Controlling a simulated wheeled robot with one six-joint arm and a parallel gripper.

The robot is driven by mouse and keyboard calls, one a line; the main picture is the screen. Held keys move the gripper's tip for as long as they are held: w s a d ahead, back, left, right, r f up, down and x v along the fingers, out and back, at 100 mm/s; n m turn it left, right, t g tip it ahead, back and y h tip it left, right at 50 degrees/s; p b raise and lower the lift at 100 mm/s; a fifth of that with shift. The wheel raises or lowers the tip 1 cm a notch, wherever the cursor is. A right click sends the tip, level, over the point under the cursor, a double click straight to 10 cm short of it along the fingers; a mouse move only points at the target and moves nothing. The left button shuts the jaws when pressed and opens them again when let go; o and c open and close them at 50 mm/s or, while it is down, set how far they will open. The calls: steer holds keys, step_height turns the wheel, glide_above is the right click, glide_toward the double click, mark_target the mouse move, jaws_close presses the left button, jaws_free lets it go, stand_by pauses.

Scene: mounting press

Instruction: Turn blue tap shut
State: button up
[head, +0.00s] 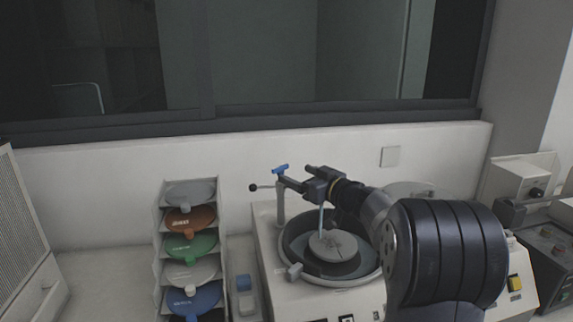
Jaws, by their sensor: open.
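My gripper (300,178) is at the end of my arm, which reaches in from the right. It is open, and its dark jaws appear close to the tap's right side. I cannot tell from this view whether they touch the tap. The press (272,262) is a pale machine with a round bowl and a grey disc in it.
A rack (162,235) of coloured discs stands to the left of the press. A small blue and white item (245,296) lies between them. A wall and window ledge (110,150) are behind. More equipment (545,250) stands at the right.

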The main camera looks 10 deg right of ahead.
mark_target(282, 168)
steer(key=shift+p+x, duration=1)
steer(key=shift+x, duration=1.8)
steer(key=shift+c, duration=0.3)
steer(key=c, duration=0.9)
